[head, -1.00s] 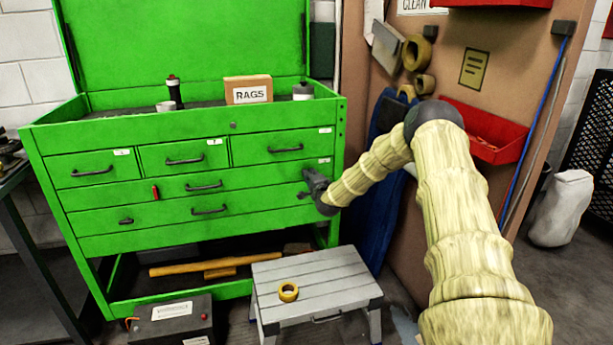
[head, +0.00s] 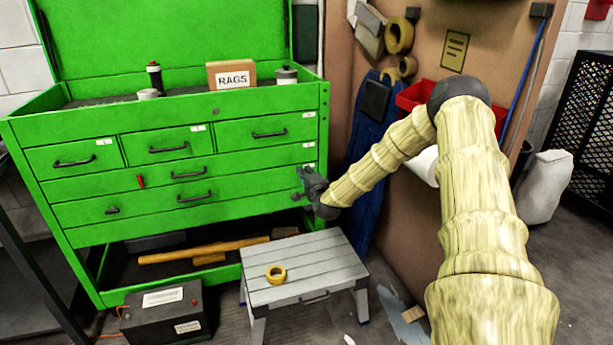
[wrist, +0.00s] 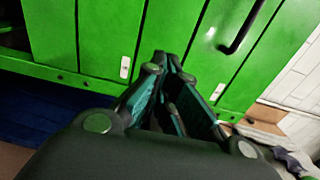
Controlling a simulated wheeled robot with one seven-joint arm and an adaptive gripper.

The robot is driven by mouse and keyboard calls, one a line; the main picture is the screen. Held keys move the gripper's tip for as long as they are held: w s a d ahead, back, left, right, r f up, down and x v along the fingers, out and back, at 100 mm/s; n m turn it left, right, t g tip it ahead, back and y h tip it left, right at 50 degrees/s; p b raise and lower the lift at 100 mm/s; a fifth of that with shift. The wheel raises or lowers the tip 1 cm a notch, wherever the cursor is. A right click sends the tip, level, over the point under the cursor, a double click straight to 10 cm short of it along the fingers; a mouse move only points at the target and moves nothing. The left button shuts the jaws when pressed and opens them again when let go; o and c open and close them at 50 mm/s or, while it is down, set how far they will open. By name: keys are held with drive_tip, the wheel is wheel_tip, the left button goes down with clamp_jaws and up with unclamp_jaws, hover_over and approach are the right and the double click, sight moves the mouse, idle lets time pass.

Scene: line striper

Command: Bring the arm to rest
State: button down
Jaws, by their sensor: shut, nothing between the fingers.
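My arm (head: 480,190) reaches from the lower right of the head view, bends at a dark elbow and runs down left toward the green tool chest (head: 225,240). My gripper (head: 303,182) is at the right end of the chest's drawer fronts, near the small white labels. In the wrist view my gripper (wrist: 167,58) is shut and empty, its fingertips together in front of the green drawer fronts (wrist: 205,50). I cannot tell whether the fingertips touch the chest. The drawers appear closed.
A grey step stool (head: 315,262) with a yellow tape roll (head: 276,274) stands below my gripper. A black battery box (head: 165,312) is on the floor at left. A blue creeper (head: 366,190) leans on the brown board (head: 385,245). A red bin (head: 415,95) hangs behind my arm.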

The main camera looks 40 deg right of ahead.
drive_tip(key=s+a+f+n+g+y, duration=0.2)
drive_tip(key=s+a+f+n, duration=0.25)
drive_tip(key=a+f, duration=0.4)
drive_tip(key=s+a+f+n+g+y, duration=0.25)
drive_tip(key=s+a+f, duration=0.3)
drive_tip(key=a, duration=0.55)
drive_tip(key=s+a+f+n+g+y, duration=0.2)
drive_tip(key=s+a+f+n, duration=0.2)
drive_tip(key=a+f, duration=0.5)
drive_tip(key=s+a+f+n+g, duration=0.3)
drive_tip(key=s+a+f, duration=0.2)
drive_tip(key=s+a, duration=0.5)
drive_tip(key=s+a+f+n+g, duration=0.2)
drive_tip(key=s+n, duration=0.1)
drive_tip(key=s, duration=0.7)
drive_tip(key=s+a+f+n+g, duration=0.1)
drive_tip(key=s+a+n+g, duration=0.15)
drive_tip(key=s, duration=0.75)
drive_tip(key=s+a+f+n+g, duration=0.1)
drive_tip(key=s+f+n+g, duration=0.15)
drive_tip(key=s, duration=0.75)
wheel_tip(320, 180, up, 14)
drive_tip(key=p, duration=1.3)
drive_tip(key=shift+w+a+p, duration=0.2)
drive_tip(key=shift+p, duration=0.2)
